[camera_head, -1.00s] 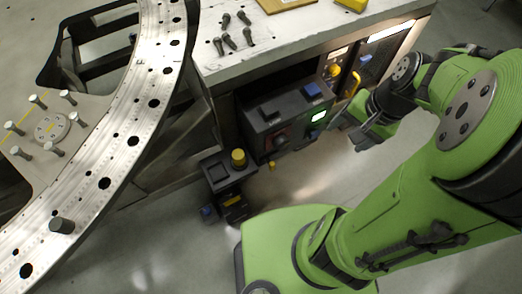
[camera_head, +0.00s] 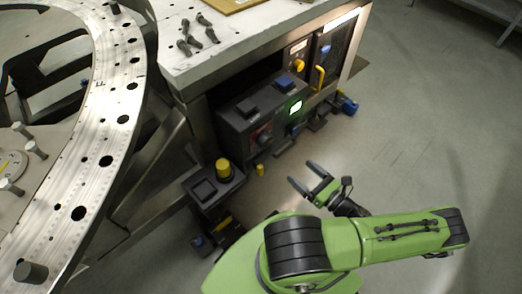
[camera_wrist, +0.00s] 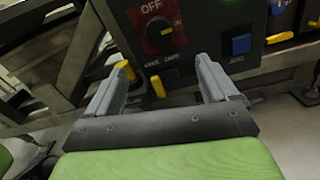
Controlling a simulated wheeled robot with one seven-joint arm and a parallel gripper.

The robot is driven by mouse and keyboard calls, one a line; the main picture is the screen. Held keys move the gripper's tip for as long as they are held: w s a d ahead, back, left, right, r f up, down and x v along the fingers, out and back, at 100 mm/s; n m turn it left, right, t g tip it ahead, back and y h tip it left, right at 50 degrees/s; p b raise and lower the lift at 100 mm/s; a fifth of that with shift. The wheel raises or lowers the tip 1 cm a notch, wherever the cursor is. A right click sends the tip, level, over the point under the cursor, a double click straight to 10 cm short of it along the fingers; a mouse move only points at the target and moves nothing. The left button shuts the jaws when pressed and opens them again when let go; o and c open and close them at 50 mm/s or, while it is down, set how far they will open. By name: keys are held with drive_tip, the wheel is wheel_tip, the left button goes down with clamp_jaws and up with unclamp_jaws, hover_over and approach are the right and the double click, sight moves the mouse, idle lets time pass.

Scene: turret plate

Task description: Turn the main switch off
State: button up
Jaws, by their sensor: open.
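The main switch is a black rotary knob (camera_wrist: 158,32) on a red plate, under white "OFF" lettering in the wrist view. Its yellow mark points to the right, away from the lettering. In the head view the red switch (camera_head: 261,134) is small on the front of a dark control box (camera_head: 235,125), and its knob's angle is too small to read. My gripper (camera_head: 302,173) is open and empty, in front of and apart from the box. In the wrist view its fingers (camera_wrist: 163,68) are spread below the switch, touching nothing visible.
A blue JOG button (camera_wrist: 240,44) is right of the switch. A small yellow peg (camera_wrist: 158,86) is below the box. A pedestal with a yellow knob (camera_head: 223,169) stands at left. A yellow handle (camera_head: 319,78) is on the cabinet. Floor at right is clear.

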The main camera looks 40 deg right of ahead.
sight(268, 143)
drive_tip(key=w+b, duration=0.1)
drive_tip(key=w, duration=0.9)
drive_tip(key=w+b, duration=0.1)
drive_tip(key=w, duration=0.4)
drive_tip(key=shift+a+b, duration=0.25)
drive_tip(key=shift+b, duration=0.1)
drive_tip(key=shift+s, duration=0.1)
drive_tip(key=c, duration=1.1)
